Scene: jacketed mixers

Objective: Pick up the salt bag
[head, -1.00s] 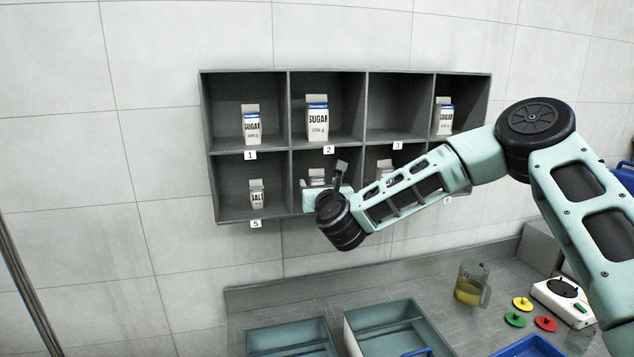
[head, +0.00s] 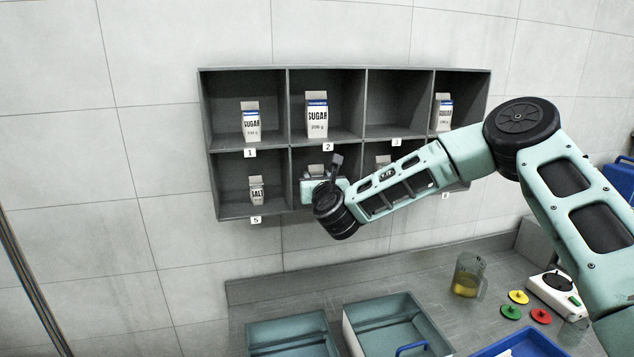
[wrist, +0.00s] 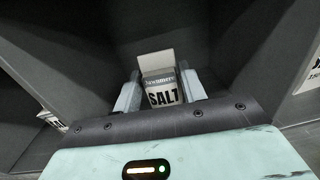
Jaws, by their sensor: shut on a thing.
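A salt bag (wrist: 161,88) with a black SALT label stands upright between my fingers in the wrist view. My gripper (wrist: 160,93) is shut on it, one finger on each side. In the head view my gripper (head: 322,190) reaches into the lower compartment beneath label 2, where the bag's pale top (head: 316,170) shows and the rest is hidden behind my wrist. Another salt bag (head: 256,189) stands in the lower left compartment, labelled 5.
The grey shelf (head: 288,110) has walls close around my gripper. Sugar bags (head: 317,116) stand in upper compartments, and the one above label 3 looks empty. Below, the counter holds teal bins (head: 290,338), a jug (head: 467,275), coloured discs (head: 518,297) and a white scale (head: 553,290).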

